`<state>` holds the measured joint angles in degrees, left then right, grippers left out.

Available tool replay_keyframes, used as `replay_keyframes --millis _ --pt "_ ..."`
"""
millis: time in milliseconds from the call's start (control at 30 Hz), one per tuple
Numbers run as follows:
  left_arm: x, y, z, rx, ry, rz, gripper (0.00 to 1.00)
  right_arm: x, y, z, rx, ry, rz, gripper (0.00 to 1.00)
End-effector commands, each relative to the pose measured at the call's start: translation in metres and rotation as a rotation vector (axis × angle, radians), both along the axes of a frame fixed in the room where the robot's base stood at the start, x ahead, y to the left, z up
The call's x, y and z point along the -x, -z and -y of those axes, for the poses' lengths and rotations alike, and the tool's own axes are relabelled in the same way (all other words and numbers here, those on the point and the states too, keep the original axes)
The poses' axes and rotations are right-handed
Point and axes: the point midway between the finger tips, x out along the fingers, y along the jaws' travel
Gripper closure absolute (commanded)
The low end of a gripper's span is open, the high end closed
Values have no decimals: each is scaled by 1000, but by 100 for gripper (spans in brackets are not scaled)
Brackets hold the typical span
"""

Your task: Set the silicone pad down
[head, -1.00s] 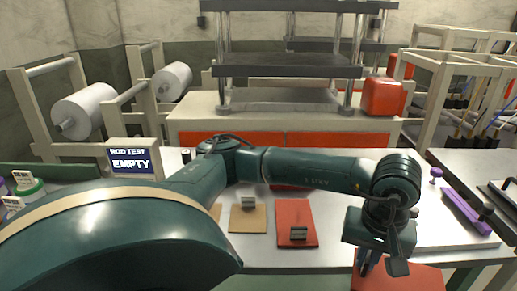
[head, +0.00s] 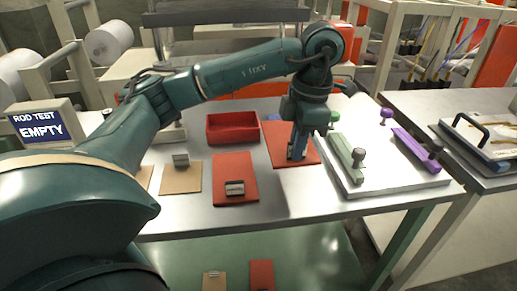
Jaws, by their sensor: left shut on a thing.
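My left gripper (head: 297,155) is shut on the silicone pad (head: 280,142), a flat orange-red sheet. The gripper points down onto the pad, and its fingers hide the part they hold. The pad is level over the metal table (head: 290,196), between a red tray and a white board. I cannot tell whether it touches the table. A similar red pad (head: 235,192) with a grey block handle lies on the table to the left. My right gripper is not in view.
The red tray (head: 232,138) stands left of the held pad. The white board (head: 385,183) at the right carries a green bar (head: 347,160) and a purple bar (head: 412,146). A tan pad (head: 181,180) lies left. Bare table shows in front.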

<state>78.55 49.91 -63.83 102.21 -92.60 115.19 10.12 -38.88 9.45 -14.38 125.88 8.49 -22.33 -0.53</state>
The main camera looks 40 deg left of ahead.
Motion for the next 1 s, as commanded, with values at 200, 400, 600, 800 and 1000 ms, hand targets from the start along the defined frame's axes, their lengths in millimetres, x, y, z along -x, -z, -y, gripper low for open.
replay_keyframes --millis 200,400,600,800,1000 --pt "1 42 0 0 0 -3 100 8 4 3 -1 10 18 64" --pt "0 55 0 -1 2 -2 100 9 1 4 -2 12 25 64" --pt "1 83 0 -2 2 -2 100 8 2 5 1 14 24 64" --pt "0 85 0 -1 2 0 100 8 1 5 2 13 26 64" --pt "0 90 0 0 2 -1 91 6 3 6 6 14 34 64"
